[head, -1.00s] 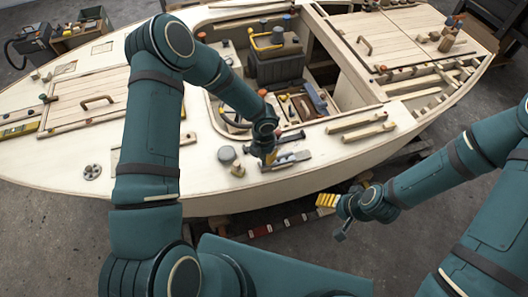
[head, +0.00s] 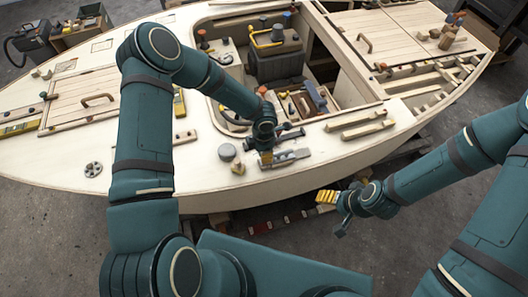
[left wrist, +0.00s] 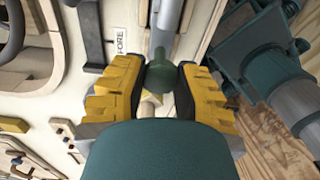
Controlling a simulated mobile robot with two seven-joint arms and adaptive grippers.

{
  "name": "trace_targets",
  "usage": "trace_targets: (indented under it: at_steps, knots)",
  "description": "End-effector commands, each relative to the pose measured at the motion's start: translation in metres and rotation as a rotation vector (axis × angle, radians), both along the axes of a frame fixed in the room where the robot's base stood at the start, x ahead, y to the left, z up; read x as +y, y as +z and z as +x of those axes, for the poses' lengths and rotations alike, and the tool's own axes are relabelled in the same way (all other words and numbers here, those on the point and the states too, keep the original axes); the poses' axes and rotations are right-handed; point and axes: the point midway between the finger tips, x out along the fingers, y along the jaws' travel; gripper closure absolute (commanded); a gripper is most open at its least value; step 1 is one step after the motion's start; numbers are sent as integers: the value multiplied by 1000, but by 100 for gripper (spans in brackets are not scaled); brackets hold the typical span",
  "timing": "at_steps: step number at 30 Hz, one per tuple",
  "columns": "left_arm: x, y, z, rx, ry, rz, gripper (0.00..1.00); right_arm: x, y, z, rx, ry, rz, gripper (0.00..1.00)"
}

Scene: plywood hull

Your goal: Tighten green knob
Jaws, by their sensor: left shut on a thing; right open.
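The green knob (left wrist: 160,77) sits at the end of a grey metal bar (left wrist: 165,25) in the left wrist view. My left gripper (left wrist: 158,90) has its yellow-padded, dark-faced fingers on either side of the knob and is shut on it. In the head view my left gripper (head: 266,157) points down at the grey metal fitting (head: 288,158) on the near side deck, and the knob is hidden there. My right gripper (head: 327,197) is open and empty, out in front of the hull's near side.
A grey round cap (head: 227,152) stands on the deck left of my left gripper. A label reading FORE (left wrist: 120,40) is beside the metal bar. Wooden rails (head: 362,124) lie to the right, and the open cockpit with a dark box (head: 278,65) lies behind.

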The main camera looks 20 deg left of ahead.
Motion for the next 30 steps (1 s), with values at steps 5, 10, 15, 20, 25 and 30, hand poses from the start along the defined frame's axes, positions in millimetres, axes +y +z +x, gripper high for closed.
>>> trace_targets:
  at_steps: [5,10,15,20,25,30]
  knots:
    - [1,3,3,-8,-9,2,100,0,0,0,0,0,0,27]
    - [1,3,4,-9,-9,1,100,0,0,0,0,0,0,27]
    - [0,3,3,-9,-9,1,47,0,0,0,0,0,0,27]
    - [0,2,2,-5,-9,1,34,0,0,0,0,0,0,27]
    - [0,1,1,-3,-9,1,34,0,0,0,0,0,0,27]
    - [0,6,1,-2,-7,-2,34,0,0,0,0,0,0,27]
